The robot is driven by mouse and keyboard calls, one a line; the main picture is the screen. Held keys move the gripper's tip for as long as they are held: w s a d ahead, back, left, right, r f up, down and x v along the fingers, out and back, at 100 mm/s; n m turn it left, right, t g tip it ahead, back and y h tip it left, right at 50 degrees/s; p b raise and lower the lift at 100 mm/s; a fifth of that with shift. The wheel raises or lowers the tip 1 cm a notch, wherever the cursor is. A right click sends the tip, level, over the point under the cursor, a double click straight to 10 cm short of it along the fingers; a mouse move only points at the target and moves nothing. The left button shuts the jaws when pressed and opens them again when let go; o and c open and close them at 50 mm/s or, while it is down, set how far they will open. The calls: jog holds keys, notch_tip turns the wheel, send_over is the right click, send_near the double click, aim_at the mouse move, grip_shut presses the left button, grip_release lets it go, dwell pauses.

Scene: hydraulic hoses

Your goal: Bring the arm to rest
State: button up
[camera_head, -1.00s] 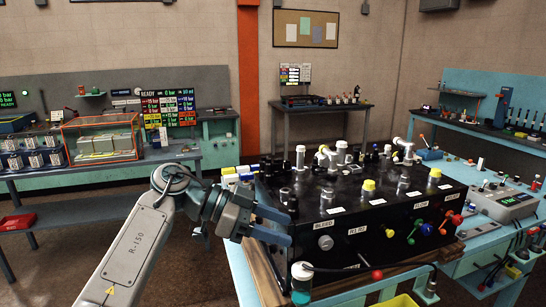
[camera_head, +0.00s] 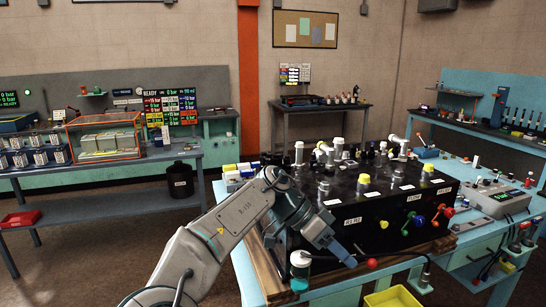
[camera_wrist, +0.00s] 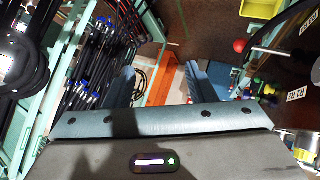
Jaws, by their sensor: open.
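My gripper (camera_head: 345,255) is at the front of the black hydraulic block (camera_head: 385,232) in the head view, pointing down and to the right. My arm reaches up from the bottom edge and bends over the block's left front corner. In the wrist view my gripper (camera_wrist: 160,88) shows two blue-grey fingers standing well apart. Nothing is between them. Whether the fingers touch the block or bench cannot be told.
A white-capped bottle (camera_head: 300,263) stands just left of my gripper, and a red knob (camera_head: 372,263) is just right. A yellow bin (camera_head: 393,298) is below. The wrist view shows a bundle of dark hoses (camera_wrist: 95,70) at left. Open floor lies left of the bench.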

jog(key=s+d+f+n+y, duration=0.6)
jog(key=d+f+y, duration=0.2)
jog(key=f, duration=0.4)
jog(key=s+a+r+n+t, duration=0.3)
jog(key=s+n, duration=0.2)
jog(key=s, duration=0.1)
jog(key=s+a+r+n+t+y, duration=0.1)
jog(key=s+a+r+n+t, duration=0.2)
jog(key=s, duration=0.3)
jog(key=shift+a+r+n+t+y, duration=0.25)
jog(key=shift+a+n+t, duration=0.35)
jog(key=shift+n, duration=0.3)
jog(key=c, duration=0.3)
jog(key=shift+d, duration=0.1)
